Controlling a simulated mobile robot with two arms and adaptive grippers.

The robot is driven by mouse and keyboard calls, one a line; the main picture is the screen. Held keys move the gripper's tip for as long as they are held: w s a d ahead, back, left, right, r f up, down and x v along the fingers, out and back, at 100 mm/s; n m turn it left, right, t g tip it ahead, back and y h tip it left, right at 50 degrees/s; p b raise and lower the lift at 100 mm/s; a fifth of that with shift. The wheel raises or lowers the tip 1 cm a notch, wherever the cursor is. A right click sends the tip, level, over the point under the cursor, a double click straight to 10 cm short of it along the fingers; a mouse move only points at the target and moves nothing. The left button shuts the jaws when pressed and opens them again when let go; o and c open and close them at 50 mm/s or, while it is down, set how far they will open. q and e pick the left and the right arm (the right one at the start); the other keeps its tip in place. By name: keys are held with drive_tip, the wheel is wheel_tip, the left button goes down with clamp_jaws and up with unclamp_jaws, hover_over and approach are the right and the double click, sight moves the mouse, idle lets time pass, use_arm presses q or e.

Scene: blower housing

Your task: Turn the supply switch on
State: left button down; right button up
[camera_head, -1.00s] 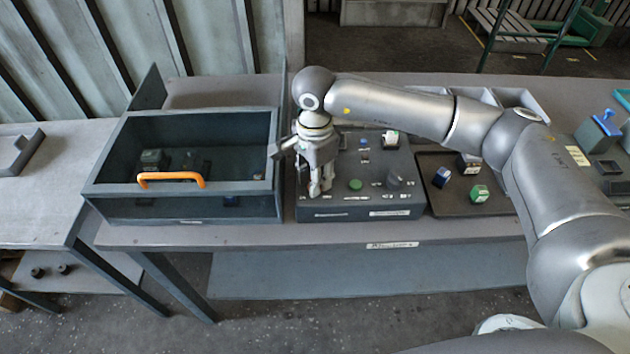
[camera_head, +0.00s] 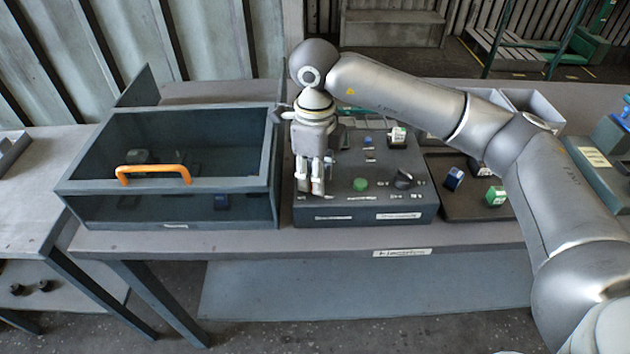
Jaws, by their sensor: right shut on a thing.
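A dark grey control box (camera_head: 355,208) stands on the bench, with a green button (camera_head: 360,184), a black rotary knob (camera_head: 403,180) and a small blue part (camera_head: 368,142) on its top. My right gripper (camera_head: 310,187) points down at the left part of this top, its fingers close together at the panel. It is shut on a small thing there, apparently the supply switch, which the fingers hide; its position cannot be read. The green button and the knob stand free to the right of the fingers. My left gripper is not in view.
Left of the box is a grey bin with a clear cover and an orange handle (camera_head: 153,173), close to my right gripper. Right of the box, a dark tray (camera_head: 462,212) holds a blue block (camera_head: 453,179) and a green block (camera_head: 496,196). My right arm passes over the bench's right side.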

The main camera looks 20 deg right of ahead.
drive_tip(key=shift+m+b, duration=1.1)
drive_tip(key=shift+m, duration=1.2)
drive_tip(key=o, duration=1.1)
wheel_tip(320, 180, up, 12)
